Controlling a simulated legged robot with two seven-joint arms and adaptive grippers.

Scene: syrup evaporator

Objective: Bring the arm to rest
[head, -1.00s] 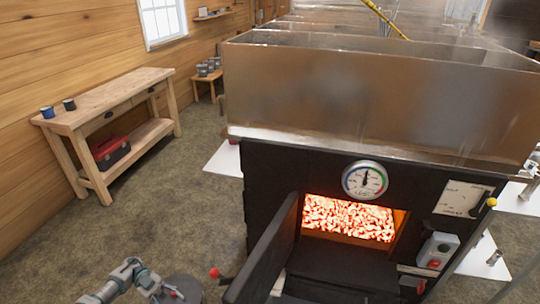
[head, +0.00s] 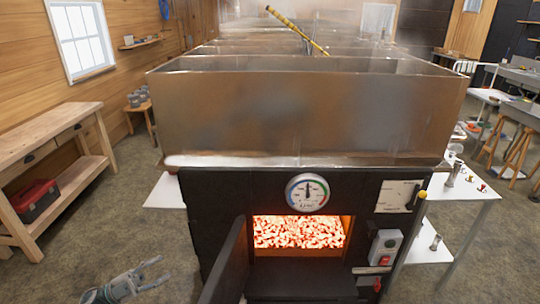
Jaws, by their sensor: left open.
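My left gripper (head: 160,272) is low in the head view, left of the firebox. Its two fingers are spread and nothing is between them. It is apart from the open black firebox door (head: 228,264), with floor showing around it. My right gripper is not in view. The evaporator's firebox (head: 300,232) is open and full of glowing embers. A round gauge (head: 307,192) sits above the opening.
The large metal pan (head: 300,115) stands on the black firebox front. White side shelves (head: 167,192) jut out at both sides. A wooden workbench (head: 45,135) with a red toolbox (head: 36,200) is at left. Bare floor (head: 115,235) lies between.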

